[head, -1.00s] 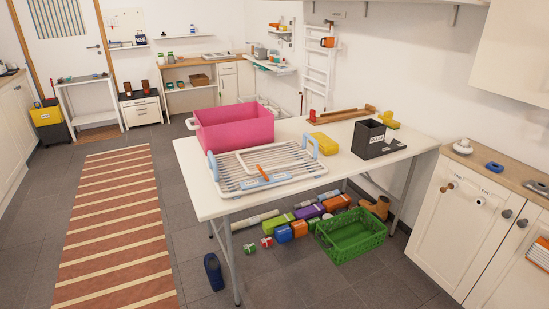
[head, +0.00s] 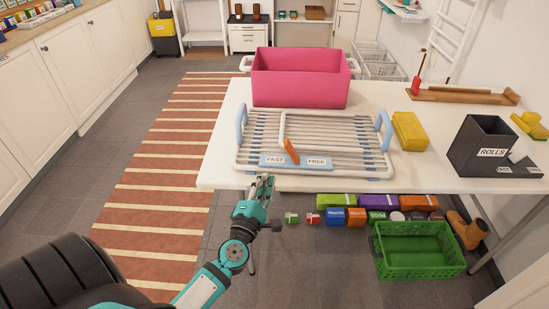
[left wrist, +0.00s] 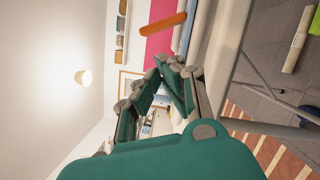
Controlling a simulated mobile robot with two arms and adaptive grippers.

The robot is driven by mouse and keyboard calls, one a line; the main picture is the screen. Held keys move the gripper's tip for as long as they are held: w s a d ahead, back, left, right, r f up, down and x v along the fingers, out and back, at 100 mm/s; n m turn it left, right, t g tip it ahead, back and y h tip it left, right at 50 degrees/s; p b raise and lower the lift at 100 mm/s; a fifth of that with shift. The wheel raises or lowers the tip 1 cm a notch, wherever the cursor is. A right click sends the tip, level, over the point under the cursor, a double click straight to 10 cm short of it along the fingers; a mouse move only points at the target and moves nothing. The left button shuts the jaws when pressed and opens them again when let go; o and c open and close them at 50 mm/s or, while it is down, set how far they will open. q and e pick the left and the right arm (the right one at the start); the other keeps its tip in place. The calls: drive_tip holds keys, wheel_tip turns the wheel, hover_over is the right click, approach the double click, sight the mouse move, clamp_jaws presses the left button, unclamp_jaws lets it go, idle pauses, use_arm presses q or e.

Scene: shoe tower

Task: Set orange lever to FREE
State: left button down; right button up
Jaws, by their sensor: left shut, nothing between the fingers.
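The orange lever (head: 291,152) is on the near side of a white and pale-blue rack (head: 340,172) lying flat on the table. It slants between the FAST label (head: 274,160) and the FREE label (head: 316,162), its lower end about at the gap between them. My left gripper (head: 265,181) is shut and empty, just in front of the table's near edge, below and left of the lever and apart from it. In the left wrist view the shut fingers (left wrist: 175,64) show, with the orange lever (left wrist: 164,27) beyond them. My right gripper is not in view.
A pink bin (head: 300,80) stands behind the rack on the white table (head: 225,140). A yellow block (head: 409,131) and a dark ROLLS box (head: 482,148) are to the right. A green crate (head: 420,250) and several coloured items lie on the floor below.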

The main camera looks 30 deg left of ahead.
sight(292, 152)
use_arm(q)
drive_tip(key=shift+n, duration=0.4)
drive_tip(key=x, duration=0.2)
drive_tip(key=r+x, duration=0.1)
drive_tip(key=x, duration=0.2)
drive_tip(key=p+x, duration=0.1)
drive_tip(key=x, duration=0.2)
drive_tip(key=shift+w+a+r, duration=0.1)
drive_tip(key=shift+a+r, duration=0.15)
drive_tip(key=shift+r, duration=0.1)
drive_tip(key=shift+x, duration=0.8)
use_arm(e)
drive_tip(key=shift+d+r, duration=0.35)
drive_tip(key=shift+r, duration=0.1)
